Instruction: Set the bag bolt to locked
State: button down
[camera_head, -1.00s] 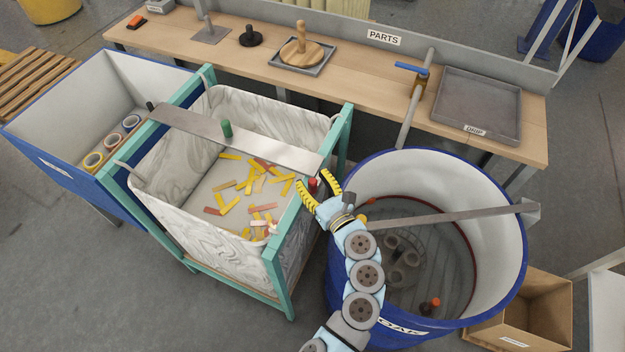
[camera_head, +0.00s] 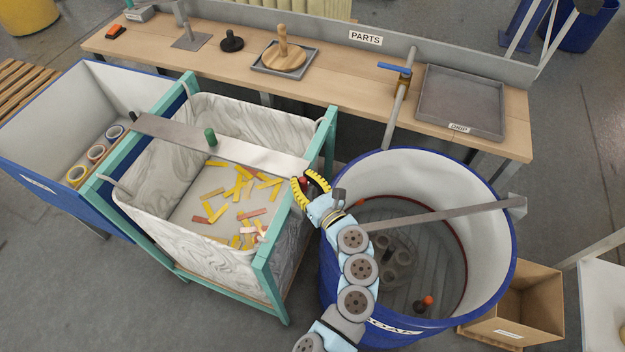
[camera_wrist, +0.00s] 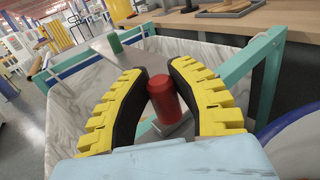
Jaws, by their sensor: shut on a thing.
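A red cylindrical knob (camera_wrist: 165,100) stands on the right end of a flat metal bar (camera_head: 160,128), near the bag frame's teal rail (camera_head: 266,250). My gripper (camera_wrist: 160,74) is shut on the red knob, with one yellow-and-black finger on each side. In the head view my gripper (camera_head: 306,182) mostly hides the knob. A green knob (camera_head: 211,137) stands midway along the bar. The bar spans the marbled grey bag (camera_head: 185,225), which holds several yellow, red and pink pieces. The bolt's locked or unlocked marking is not visible.
A blue tub (camera_head: 505,250) with a bar across it stands close on the right of my gripper. A blue-edged bin (camera_head: 60,200) with tape rolls is at left. A wooden bench (camera_head: 345,90) with a grey tray (camera_head: 460,97) runs behind. A cardboard box (camera_head: 540,300) is at lower right.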

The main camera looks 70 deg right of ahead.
jog(key=shift+d, duration=0.15)
jog(key=c, duration=0.9)
grip_release()
jog(key=shift+s, duration=0.1)
jog(key=shift+o, duration=0.2)
jog(key=v, duration=1.2)
